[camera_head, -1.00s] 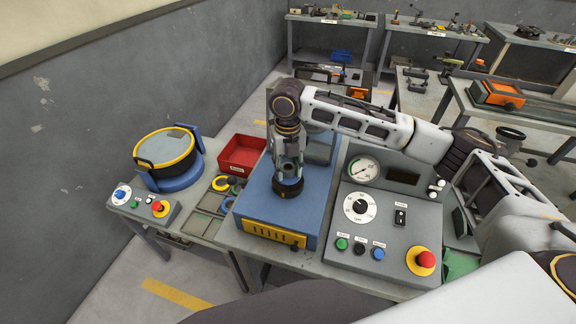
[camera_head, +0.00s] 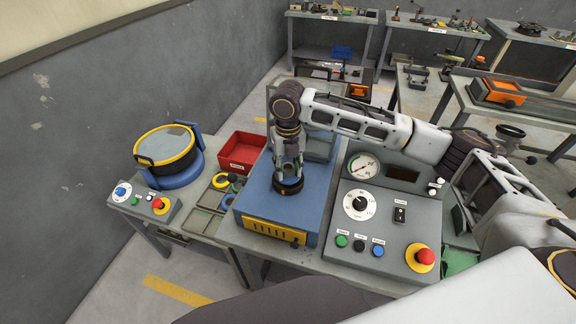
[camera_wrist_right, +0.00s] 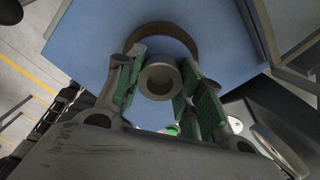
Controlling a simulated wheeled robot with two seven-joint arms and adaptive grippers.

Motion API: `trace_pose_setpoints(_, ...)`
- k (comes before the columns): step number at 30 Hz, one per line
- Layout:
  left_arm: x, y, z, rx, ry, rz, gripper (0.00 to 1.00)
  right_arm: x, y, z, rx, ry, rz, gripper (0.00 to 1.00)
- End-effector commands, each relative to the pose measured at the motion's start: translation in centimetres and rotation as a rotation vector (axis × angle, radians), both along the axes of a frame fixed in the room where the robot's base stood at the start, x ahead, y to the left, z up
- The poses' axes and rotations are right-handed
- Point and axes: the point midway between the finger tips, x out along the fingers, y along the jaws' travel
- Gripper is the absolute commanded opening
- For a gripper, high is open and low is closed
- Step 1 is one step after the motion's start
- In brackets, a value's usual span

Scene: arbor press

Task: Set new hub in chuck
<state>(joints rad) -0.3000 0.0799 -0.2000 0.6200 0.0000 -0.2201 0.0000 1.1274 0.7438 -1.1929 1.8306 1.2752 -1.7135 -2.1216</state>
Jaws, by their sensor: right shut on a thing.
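The blue press base (camera_head: 262,208) with a yellow front panel stands on the bench in the head view. A dark round chuck (camera_head: 288,188) sits on top of it; its brown rim (camera_wrist_right: 165,28) shows in the wrist view. My right gripper (camera_head: 288,170) points straight down over the chuck. Its green-padded fingers are shut on a grey ring-shaped hub (camera_wrist_right: 160,80) with a round bore. From above, the hub overlaps the chuck's ring; I cannot tell whether it touches or is seated. The fingers hide most of the hub in the head view. My left gripper is not in view.
A grey control panel (camera_head: 386,220) with a gauge, dial and red stop button stands right of the press. At left are a red bin (camera_head: 242,150), small trays with yellow and dark rings, and a round yellow-rimmed device (camera_head: 165,147) with its own buttons.

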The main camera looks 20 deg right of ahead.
Motion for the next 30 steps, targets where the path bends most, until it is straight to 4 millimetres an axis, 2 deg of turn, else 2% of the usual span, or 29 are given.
trace_pose_setpoints(29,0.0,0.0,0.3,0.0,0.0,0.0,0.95,0.0,0.0,-1.1,0.0,-0.002,0.0,0.0)
trace_pose_setpoints(30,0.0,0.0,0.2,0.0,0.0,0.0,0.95,0.0,0.0,-1.1,0.0,-0.002,0.0,0.4)
